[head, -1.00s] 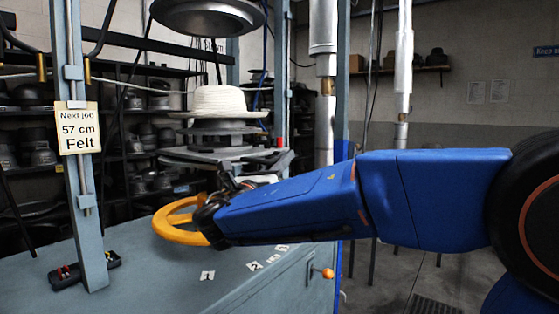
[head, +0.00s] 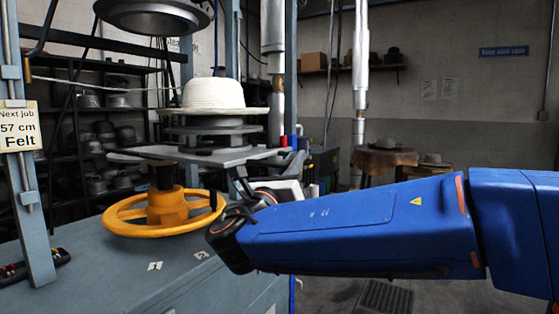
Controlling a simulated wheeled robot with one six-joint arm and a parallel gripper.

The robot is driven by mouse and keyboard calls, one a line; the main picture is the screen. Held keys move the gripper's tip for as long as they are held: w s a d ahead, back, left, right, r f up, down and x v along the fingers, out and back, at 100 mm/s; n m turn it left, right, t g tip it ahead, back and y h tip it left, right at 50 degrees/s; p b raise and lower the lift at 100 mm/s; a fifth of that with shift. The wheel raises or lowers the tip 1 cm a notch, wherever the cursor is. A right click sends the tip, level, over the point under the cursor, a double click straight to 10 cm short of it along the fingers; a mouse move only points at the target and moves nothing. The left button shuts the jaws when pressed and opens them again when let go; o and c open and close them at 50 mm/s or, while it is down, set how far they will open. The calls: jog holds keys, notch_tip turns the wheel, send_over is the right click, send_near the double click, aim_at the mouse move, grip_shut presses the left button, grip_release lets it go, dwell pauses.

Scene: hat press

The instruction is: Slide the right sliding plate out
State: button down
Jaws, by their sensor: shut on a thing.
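The grey sliding plate (head: 215,157) lies level on the press, below a dark round stack that carries a white hat (head: 213,95). Its right part reaches out toward my arm. My gripper (head: 240,182) is at the plate's near right edge, shut on it from below. The exact grip is small, dark and partly hidden by my wrist. The yellow handwheel (head: 165,212) stands below the plate, just left of my gripper.
A round metal press head (head: 155,15) hangs above the hat. A cloth-covered table (head: 385,160) stands behind my arm. The floor at right is mostly clear.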

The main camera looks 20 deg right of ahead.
jog(key=shift+s+d, duration=0.3)
jog(key=shift+s, duration=0.1)
jog(key=shift+f, duration=0.1)
jog(key=c, duration=1.8)
grip_release()
jog(key=shift+s+d, duration=0.1)
jog(key=shift+s, duration=0.05)
jog(key=v, duration=1.2)
